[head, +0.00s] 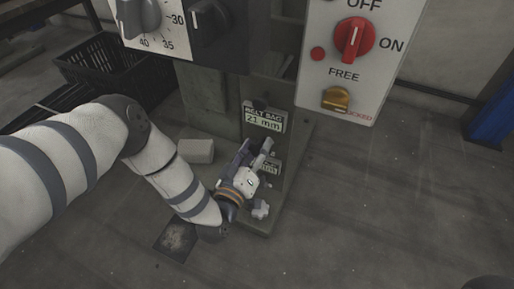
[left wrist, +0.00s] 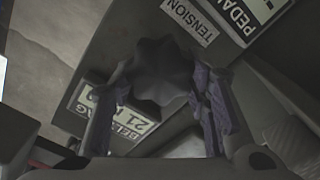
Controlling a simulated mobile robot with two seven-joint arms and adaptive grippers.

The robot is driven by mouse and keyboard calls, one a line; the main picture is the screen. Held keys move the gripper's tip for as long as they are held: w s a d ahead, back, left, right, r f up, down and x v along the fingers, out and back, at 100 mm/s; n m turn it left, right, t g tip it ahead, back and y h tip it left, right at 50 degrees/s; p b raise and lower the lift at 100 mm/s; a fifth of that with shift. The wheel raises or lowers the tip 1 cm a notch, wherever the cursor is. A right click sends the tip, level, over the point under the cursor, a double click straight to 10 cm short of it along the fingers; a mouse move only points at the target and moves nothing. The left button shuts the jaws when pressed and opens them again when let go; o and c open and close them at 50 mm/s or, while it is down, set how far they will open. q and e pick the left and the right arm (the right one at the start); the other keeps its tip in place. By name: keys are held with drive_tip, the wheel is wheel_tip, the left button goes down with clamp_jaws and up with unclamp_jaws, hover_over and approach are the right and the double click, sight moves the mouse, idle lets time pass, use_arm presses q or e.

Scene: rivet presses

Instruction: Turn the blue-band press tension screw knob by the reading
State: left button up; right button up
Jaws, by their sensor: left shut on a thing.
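A dark lobed knob (left wrist: 160,72) sits between the two fingers of my left gripper (left wrist: 158,92) in the left wrist view, beside a TENSION label (left wrist: 188,20). My left gripper also shows in the head view (head: 257,152), low at the front of the grey-green press (head: 207,98). It is shut on the knob, which the fingers and hand hide in the head view. A plate (head: 263,117) above the gripper reads 21 mm; it appears upside down in the left wrist view (left wrist: 112,115). No blue band shows on the press. My right gripper is not in view.
A white panel (head: 330,75) carries a red OFF/ON switch (head: 354,39) and a brass piece (head: 336,99). A dark dial knob (head: 138,17) is at top left. A black crate (head: 100,60) and a blue object (head: 491,121) stand apart.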

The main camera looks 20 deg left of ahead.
use_arm(q)
drive_tip(key=shift+r, duration=0.1)
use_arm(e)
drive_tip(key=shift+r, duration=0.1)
